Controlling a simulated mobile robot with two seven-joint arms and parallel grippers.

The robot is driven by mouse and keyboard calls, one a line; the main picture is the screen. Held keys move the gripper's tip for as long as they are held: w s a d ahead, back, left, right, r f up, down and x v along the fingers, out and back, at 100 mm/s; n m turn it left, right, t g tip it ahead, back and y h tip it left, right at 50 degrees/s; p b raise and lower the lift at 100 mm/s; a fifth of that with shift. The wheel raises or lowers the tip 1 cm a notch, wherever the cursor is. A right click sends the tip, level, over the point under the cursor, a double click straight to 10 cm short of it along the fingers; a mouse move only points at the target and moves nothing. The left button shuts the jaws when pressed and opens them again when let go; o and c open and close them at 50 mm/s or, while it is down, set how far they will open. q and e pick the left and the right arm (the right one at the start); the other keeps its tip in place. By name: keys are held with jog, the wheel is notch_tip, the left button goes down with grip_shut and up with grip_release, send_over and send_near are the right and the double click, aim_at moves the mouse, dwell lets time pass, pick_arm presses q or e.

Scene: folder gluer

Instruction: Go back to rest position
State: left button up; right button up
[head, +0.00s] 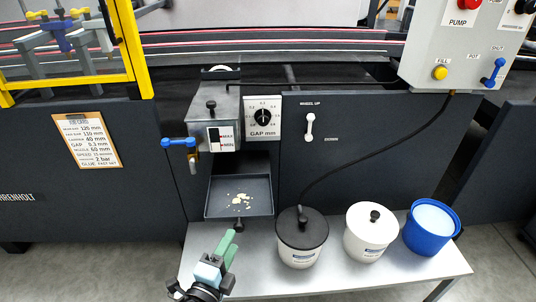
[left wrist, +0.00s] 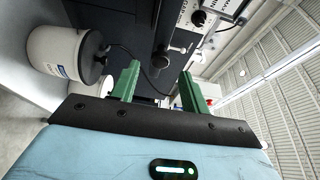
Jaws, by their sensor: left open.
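My left gripper (head: 231,248) is in the lower middle of the head view, over the left end of the grey bench, in front of the drip tray. In the left wrist view its two green fingers (left wrist: 160,88) stand apart with nothing between them. The dark drip tray (head: 240,212) with pale flakes in it sits below the glue unit (head: 213,115). The gripper overlaps the area just below the tray's knob in the picture; I cannot tell whether they touch. My right gripper does not show in either view.
A white pot with a black lid (head: 302,256), a white lidded pot (head: 370,250) and a blue bucket (head: 432,248) stand on the grey bench (head: 330,287). The black-lidded pot is nearest my left gripper. A yellow guard frame (head: 133,50) stands upper left.

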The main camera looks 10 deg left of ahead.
pick_arm(q)
jog(key=s+a+f+n+g, duration=0.1)
jog(key=s+f+n+g, duration=0.2)
jog(key=s+f+n, duration=0.55)
jog(key=s+a+f+n+g, duration=0.25)
jog(key=s+f, duration=0.35)
jog(key=s, duration=0.7)
jog(key=s+d+f+n+g, duration=0.1)
jog(key=s+f+n+g, duration=0.15)
jog(key=s, duration=0.75)
jog(key=s+f+n+g, duration=0.1)
jog(key=s+n+g, duration=0.3)
jog(key=s, duration=0.5)
jog(key=w+r+t+p, duration=0.1)
jog(key=w+r+p, duration=0.2)
jog(key=r+p, duration=0.8)
jog(key=w+r+t+p, duration=0.1)
jog(key=w+r+p, duration=0.1)
jog(key=r+p, duration=0.8)
jog(key=shift+w+r+t+p, duration=0.4)
jog(key=shift+p, duration=0.2)
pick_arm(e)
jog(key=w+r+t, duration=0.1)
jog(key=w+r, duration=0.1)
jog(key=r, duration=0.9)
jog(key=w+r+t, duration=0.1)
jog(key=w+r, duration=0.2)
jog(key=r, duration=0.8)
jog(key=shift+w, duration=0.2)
